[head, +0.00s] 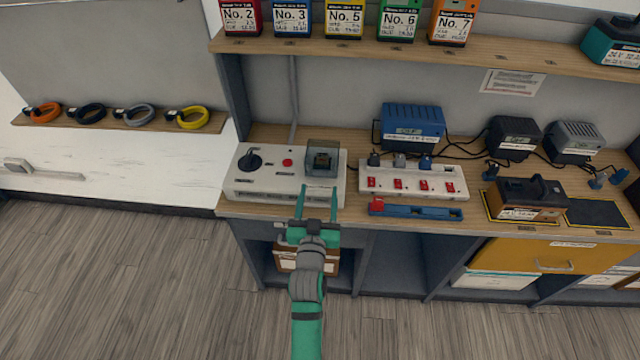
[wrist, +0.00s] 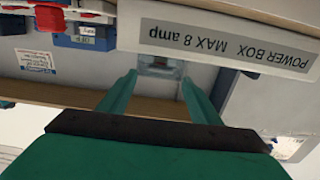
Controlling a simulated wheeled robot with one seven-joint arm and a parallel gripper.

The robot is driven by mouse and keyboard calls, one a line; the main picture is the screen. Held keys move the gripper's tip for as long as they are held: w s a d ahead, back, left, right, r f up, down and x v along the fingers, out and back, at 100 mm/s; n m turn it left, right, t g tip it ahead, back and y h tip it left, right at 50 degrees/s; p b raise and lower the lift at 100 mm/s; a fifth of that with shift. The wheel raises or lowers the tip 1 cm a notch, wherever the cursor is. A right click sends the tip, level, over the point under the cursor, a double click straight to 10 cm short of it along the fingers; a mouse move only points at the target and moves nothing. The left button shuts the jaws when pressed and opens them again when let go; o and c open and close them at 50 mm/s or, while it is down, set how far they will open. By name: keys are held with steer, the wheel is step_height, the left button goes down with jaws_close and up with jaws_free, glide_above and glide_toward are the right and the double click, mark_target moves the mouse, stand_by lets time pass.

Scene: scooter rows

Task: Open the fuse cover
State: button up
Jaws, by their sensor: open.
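The fuse cover (head: 322,157) is a smoky see-through lid at the right end of the white power box (head: 262,198). It looks shut over a dark fuse part inside. A black rotary knob (head: 250,160) and a red button (head: 287,162) sit left of it. My gripper (head: 319,192) is open and empty, its two green fingers at the front edge of the box, just in front of the cover. In the wrist view the fingers (wrist: 157,85) point toward the box front (wrist: 225,42), labelled "POWER BOX MAX 8 amp". I cannot tell if they touch it.
Right of the box stands a white power strip (head: 413,182) with red switches and plugs. A blue tool (head: 415,210) lies in front of it. A blue charger (head: 412,125) stands behind. A shelf (head: 420,54) with battery packs runs above.

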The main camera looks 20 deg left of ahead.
steer(key=shift+v, duration=2.6)
steer(key=shift+d, duration=0.15)
steer(key=shift+w, duration=0.15)
